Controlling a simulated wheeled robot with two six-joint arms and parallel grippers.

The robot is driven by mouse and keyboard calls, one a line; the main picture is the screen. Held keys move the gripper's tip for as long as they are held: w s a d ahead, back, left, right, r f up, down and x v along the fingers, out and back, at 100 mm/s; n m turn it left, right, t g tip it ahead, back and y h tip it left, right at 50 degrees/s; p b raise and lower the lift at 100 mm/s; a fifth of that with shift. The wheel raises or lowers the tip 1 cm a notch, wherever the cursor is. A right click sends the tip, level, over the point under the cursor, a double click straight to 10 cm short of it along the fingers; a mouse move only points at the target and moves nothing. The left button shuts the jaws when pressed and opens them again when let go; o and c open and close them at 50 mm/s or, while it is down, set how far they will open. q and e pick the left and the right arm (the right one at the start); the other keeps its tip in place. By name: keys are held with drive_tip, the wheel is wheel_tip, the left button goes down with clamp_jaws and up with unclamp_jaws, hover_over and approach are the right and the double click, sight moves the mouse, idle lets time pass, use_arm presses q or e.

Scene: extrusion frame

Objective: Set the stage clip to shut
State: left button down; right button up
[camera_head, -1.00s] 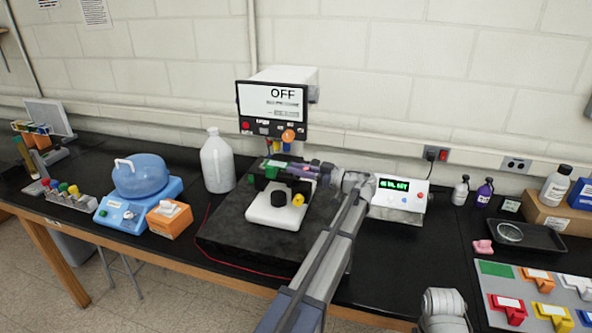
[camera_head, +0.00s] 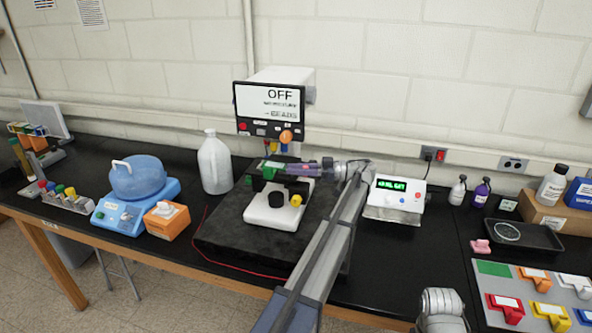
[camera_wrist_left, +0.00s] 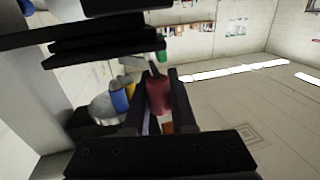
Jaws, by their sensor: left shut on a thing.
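The white microscope (camera_head: 272,216) stands on a dark slab, with a black stage and a green piece (camera_head: 273,164) at its top. My left gripper (camera_head: 306,168) reaches in from the right at stage height. In the left wrist view its fingers (camera_wrist_left: 160,100) are shut on a dark red cylindrical piece (camera_wrist_left: 158,92), apparently the stage clip's grip. A small green part shows just beyond it. The fingers hide the clip in the head view, so I cannot tell its setting.
A monitor (camera_head: 272,103) reading OFF stands behind the microscope. A white jug (camera_head: 214,164) is to its left and a white box with a green display (camera_head: 398,195) to its right. The dark slab (camera_head: 240,238) has free room in front of the microscope.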

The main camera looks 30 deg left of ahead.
use_arm(q)
drive_tip(key=c, duration=0.7)
unclamp_jaws()
drive_tip(key=shift+c, duration=0.2)
drive_tip(key=v, duration=0.7)
drive_tip(key=shift+w+d, duration=0.2)
drive_tip(key=shift+d, duration=0.1)
